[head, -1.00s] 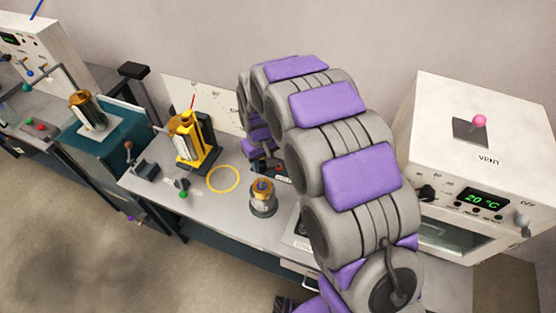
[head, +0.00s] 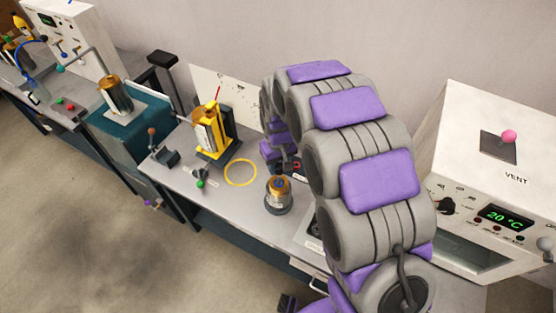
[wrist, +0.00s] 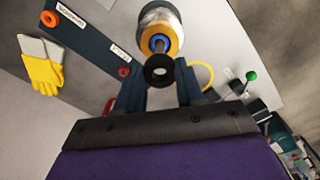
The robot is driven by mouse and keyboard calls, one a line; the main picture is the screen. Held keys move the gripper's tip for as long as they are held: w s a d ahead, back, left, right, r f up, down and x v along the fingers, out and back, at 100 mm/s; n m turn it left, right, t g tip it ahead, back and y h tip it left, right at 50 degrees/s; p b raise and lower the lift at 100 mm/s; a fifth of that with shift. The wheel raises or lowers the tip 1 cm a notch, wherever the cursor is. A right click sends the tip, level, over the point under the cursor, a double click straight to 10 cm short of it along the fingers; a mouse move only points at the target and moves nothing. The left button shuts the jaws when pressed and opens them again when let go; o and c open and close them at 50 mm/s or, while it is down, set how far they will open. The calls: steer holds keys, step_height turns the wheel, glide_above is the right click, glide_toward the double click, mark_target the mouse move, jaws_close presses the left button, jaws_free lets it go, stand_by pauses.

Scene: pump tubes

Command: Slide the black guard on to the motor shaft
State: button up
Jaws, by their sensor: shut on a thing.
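The black guard (wrist: 158,70) is a short black ring. In the wrist view it sits between the two dark fingers of my gripper (wrist: 160,84), which is shut on it. Just beyond the guard, the motor (wrist: 160,20) shows a silver body, a yellow-orange end face and a blue shaft (wrist: 158,43). The guard looks close to the shaft end; whether they touch I cannot tell. In the head view the motor (head: 279,197) stands upright on the bench, and my gripper (head: 288,164) is just behind it, partly hidden by my arm.
A yellow ring outline (head: 240,172) marks the bench left of the motor. A yellow-framed device (head: 212,130) stands farther left. A white oven (head: 495,180) is at the right. In the wrist view yellow gloves (wrist: 43,70) and a dark labelled strip (wrist: 90,40) lie at left.

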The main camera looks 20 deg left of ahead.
mark_target(279, 177)
steer(key=shift+f, duration=1.75)
steer(key=shift+d+f, duration=0.1)
steer(key=shift+f, duration=1.15)
stand_by(1.0)
steer(key=o, duration=1.1)
step_height(279, 177, up, 17)
steer(key=p, duration=0.2)
steer(key=shift+r, duration=0.1)
stand_by(0.5)
